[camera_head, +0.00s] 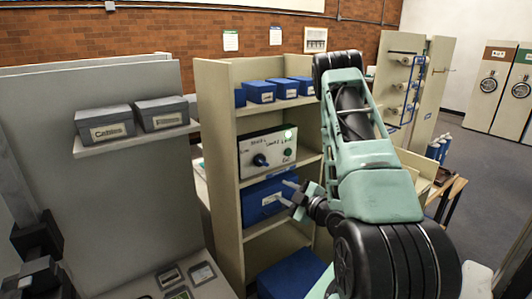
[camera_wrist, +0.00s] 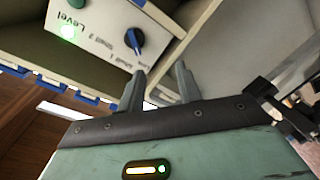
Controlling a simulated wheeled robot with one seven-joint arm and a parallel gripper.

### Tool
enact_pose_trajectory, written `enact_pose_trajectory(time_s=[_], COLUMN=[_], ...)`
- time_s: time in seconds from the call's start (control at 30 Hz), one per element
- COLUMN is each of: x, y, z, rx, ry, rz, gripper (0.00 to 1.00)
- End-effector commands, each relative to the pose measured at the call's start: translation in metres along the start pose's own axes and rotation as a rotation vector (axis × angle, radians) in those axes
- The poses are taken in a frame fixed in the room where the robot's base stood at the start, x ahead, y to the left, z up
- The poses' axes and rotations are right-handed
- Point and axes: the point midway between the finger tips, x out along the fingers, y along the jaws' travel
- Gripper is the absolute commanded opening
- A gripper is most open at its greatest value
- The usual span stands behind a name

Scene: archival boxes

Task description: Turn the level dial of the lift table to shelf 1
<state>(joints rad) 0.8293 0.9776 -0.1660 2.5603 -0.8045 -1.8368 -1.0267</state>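The level dial is a dark blue knob (camera_head: 260,160) on a white control panel (camera_head: 273,147) in the beige shelf unit. In the wrist view the knob (camera_wrist: 135,40) stands beside small printed shelf labels, with the panel (camera_wrist: 97,22) seen rotated. Its exact setting is hard to read. My gripper (camera_head: 287,193) is open and empty, below and right of the knob in the head view. In the wrist view its two fingers (camera_wrist: 160,72) stand apart, short of the knob and touching nothing. The panel also bears a lit green lamp (camera_head: 289,134) and a dark green button (camera_head: 288,152).
Blue boxes (camera_head: 260,91) stand on the shelf above the panel, and a larger blue box (camera_head: 262,200) sits below it. The unit's side wall (camera_head: 222,170) rises left of the panel. Two grey labelled boxes (camera_head: 105,124) rest on a ledge at left.

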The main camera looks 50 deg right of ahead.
Motion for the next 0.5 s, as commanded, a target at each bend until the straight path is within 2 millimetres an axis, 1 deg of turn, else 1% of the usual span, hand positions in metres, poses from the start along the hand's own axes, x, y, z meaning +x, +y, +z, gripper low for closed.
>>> enact_pose_trajectory(time_s=[0.03, 0.1, 0.2, 0.27, 0.33, 0.5], x=[-0.012, -0.023, -0.029, -0.027, -0.021, 0.002], y=[0.013, 0.023, 0.029, 0.030, 0.030, 0.030], z=[0.003, 0.006, 0.009, 0.010, 0.011, 0.012], rx=[-0.003, -0.011, -0.019, -0.022, -0.026, -0.026], ry=[-0.002, 0.004, 0.010, 0.012, 0.017, 0.016], rz=[0.041, 0.087, 0.123, 0.130, 0.133, 0.134], gripper=[0.35, 0.35, 0.35, 0.35, 0.35, 0.35])
